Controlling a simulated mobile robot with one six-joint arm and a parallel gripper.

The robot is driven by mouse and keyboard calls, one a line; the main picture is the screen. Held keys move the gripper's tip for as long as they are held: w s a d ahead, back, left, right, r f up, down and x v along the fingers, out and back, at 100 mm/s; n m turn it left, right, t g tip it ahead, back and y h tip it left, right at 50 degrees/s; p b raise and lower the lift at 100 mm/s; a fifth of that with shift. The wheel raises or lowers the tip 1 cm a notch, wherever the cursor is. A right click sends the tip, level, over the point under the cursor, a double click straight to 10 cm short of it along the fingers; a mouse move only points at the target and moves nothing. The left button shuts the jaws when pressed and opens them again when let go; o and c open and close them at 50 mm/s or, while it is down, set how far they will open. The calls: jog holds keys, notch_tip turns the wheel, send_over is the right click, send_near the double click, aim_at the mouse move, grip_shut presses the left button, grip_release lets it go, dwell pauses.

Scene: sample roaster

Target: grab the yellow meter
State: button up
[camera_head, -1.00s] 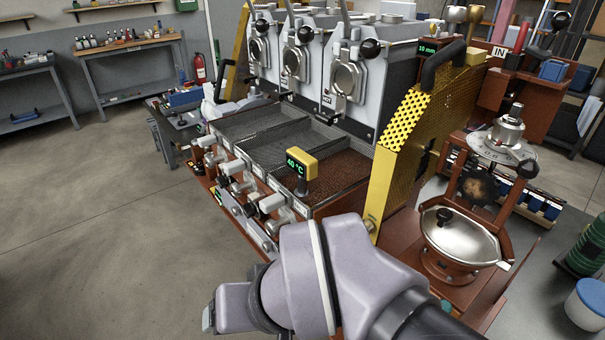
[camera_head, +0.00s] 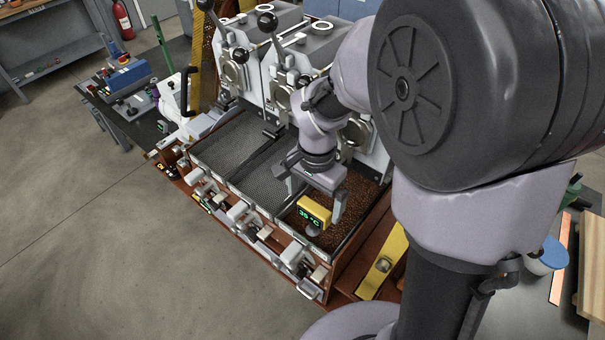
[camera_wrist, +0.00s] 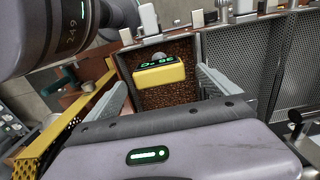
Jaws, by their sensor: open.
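The yellow meter (camera_head: 314,211) stands over the rightmost compartment of brown beans, its green display reading about 35 °C. In the wrist view the meter (camera_wrist: 160,75) lies between my two fingers with its display turned away from me and upside down. My gripper (camera_head: 313,203) is open and points down over the bean compartment. In the wrist view my gripper (camera_wrist: 161,84) has one finger on each side of the meter, with a gap on both sides. The meter's lower part is mostly hidden.
The cooling tray (camera_head: 232,150) has mesh-floored compartments left of the beans. Roaster fronts (camera_head: 240,65) with levers rise behind it. Several white-handled levers (camera_head: 240,212) line the front edge. A yellow perforated panel (camera_wrist: 50,135) stands beside the bean compartment.

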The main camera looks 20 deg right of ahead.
aim_at(314, 220)
notch_tip(314, 220, down, 9)
jog(key=shift+d+f+b, duration=0.1)
jog(key=shift+b, duration=0.7)
jog(key=shift+s, duration=0.1)
jog(key=shift+c, duration=0.2)
jog(key=shift+r, duration=0.2)
jog(key=c, duration=1.8)
